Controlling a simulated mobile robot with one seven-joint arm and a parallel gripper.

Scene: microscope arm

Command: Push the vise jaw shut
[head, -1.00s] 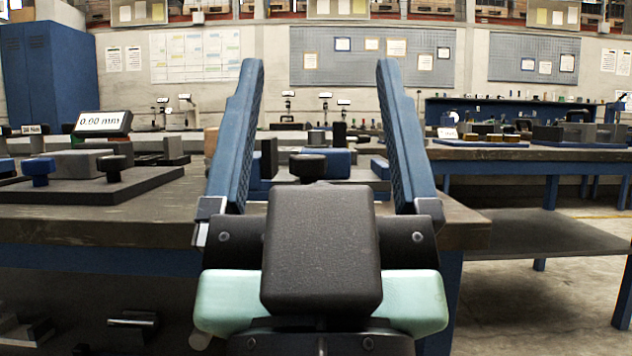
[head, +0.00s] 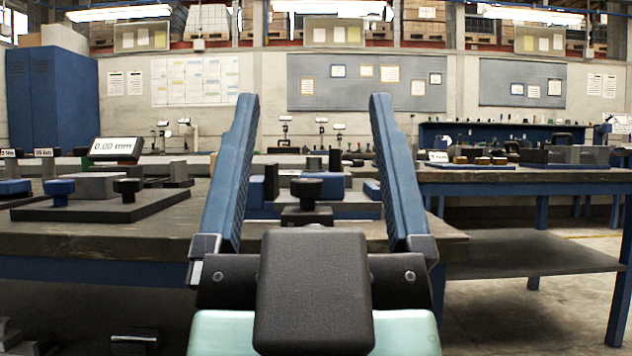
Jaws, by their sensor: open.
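My gripper (head: 311,98) is open and empty, its two blue fingers spread and pointing forward over the front edge of the workbench. Between the fingers, farther back on the bench, is a low blue fixture (head: 328,184) that may be the vise. Dark upright blocks (head: 271,182) stand by it. A black knob on a dark stand (head: 306,190) is in front of the blue part. My gripper's body hides the lower part of this group, and I cannot tell which piece is the jaw or how wide its gap is. The fingers appear to touch nothing.
The workbench (head: 140,232) spans the left and middle. A dark plate (head: 95,210) with blue and black knobs and a "0.00 mm" display (head: 117,149) is at left. Another bench (head: 520,180) stands at right. Bare bench top lies left of my gripper.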

